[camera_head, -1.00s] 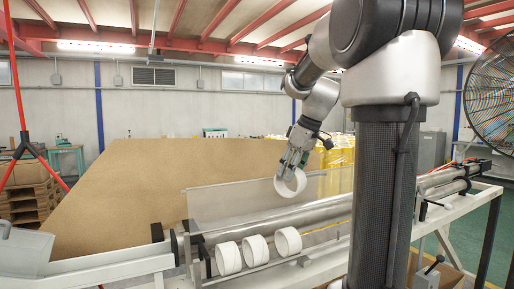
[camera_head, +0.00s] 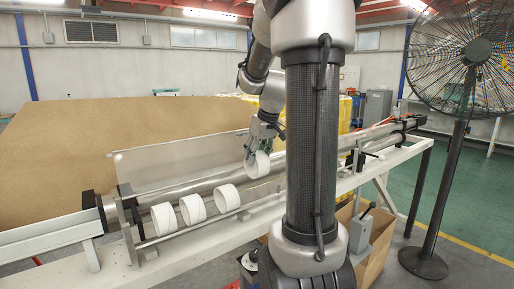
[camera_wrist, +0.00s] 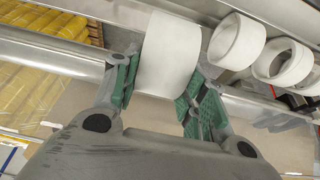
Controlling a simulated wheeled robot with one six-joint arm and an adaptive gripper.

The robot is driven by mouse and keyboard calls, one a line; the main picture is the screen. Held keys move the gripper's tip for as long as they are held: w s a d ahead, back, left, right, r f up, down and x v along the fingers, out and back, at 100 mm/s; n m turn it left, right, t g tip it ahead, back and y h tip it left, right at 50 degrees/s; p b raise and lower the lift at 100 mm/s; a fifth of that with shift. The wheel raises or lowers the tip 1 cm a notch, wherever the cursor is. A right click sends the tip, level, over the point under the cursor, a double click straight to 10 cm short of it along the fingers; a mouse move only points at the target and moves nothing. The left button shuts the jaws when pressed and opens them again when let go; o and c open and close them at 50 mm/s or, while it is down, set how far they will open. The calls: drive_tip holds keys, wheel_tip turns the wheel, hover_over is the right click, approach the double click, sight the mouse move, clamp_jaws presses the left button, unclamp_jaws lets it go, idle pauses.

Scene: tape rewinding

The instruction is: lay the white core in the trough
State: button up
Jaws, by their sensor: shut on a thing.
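A white core (camera_head: 258,164), a short wide ring, is held in my gripper (camera_head: 258,148). In the wrist view my gripper (camera_wrist: 160,95) has its green-padded fingers on both sides of this core (camera_wrist: 170,52). The trough (camera_head: 215,222) runs along the front of the machine below steel rollers. Three other white cores (camera_head: 195,209) stand in a row in it, to the left of the held one.
A steel roller (camera_head: 180,189) runs behind the row, with a clear panel (camera_head: 170,163) behind it. An end plate (camera_head: 128,222) closes the left end. A large fan (camera_head: 470,55) stands at the right. The trough right of the held core is partly hidden by my arm column.

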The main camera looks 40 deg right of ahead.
drive_tip(key=shift+f, duration=4.1)
drive_tip(key=o, duration=0.9)
drive_tip(key=shift+c, duration=0.2)
drive_tip(key=v, duration=1.2)
